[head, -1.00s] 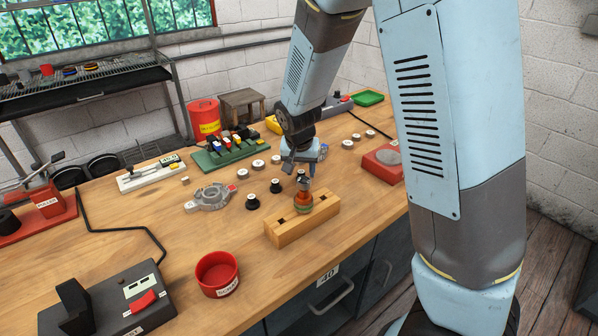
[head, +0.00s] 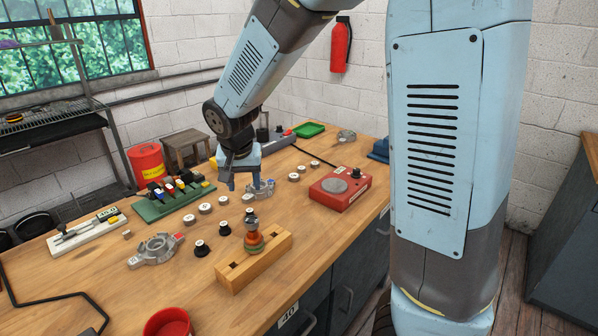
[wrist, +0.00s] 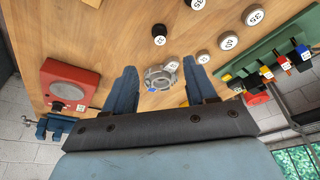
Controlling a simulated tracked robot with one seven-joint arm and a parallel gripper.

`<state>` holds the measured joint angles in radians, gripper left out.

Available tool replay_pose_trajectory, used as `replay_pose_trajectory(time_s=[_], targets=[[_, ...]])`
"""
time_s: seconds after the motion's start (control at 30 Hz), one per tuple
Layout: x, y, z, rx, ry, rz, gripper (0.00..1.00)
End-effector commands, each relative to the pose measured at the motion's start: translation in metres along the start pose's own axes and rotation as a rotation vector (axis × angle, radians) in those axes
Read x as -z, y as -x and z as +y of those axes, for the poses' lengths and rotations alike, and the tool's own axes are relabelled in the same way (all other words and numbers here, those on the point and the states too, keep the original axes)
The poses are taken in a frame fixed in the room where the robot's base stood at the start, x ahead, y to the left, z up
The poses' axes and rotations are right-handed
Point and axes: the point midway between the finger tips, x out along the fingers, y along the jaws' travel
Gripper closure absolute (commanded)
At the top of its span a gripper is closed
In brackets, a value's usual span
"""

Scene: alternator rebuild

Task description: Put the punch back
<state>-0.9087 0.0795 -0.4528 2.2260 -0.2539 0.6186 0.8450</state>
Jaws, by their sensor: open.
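I cannot tell for sure which object is the punch. Several short tools with coloured handles (head: 183,182) stand in a green rack (head: 152,210), which also shows in the wrist view (wrist: 262,52). My gripper (head: 240,186) is open and empty, fingers pointing down above the bench. In the wrist view its fingers (wrist: 162,90) are spread either side of a small grey ring-shaped housing (wrist: 158,77) with a blue spot, apparently lower down on the bench. A wooden block (head: 235,277) with square holes carries an orange and green piece with a metal top (head: 253,240).
Two black knobs (head: 202,249) and several white numbered discs (head: 205,208) stand on the bench. A larger grey housing (head: 155,250) lies left. A red box with a round plate (head: 340,190) is right, and a red bowl (head: 168,324) is at the front.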

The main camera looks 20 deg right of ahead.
Motion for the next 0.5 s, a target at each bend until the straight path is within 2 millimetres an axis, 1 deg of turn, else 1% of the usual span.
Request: replay_pose_trajectory(time_s=[0.07, 0.17, 0.33, 0.5], targets=[[0.001, 0.003, 0.004, 0.004, -0.001, -0.001, 0.44], [0.002, 0.011, 0.017, 0.017, -0.005, -0.006, 0.44], [0.001, 0.038, 0.054, 0.053, -0.001, -0.012, 0.44], [-0.006, 0.067, 0.092, 0.089, 0.012, -0.006, 0.44]])
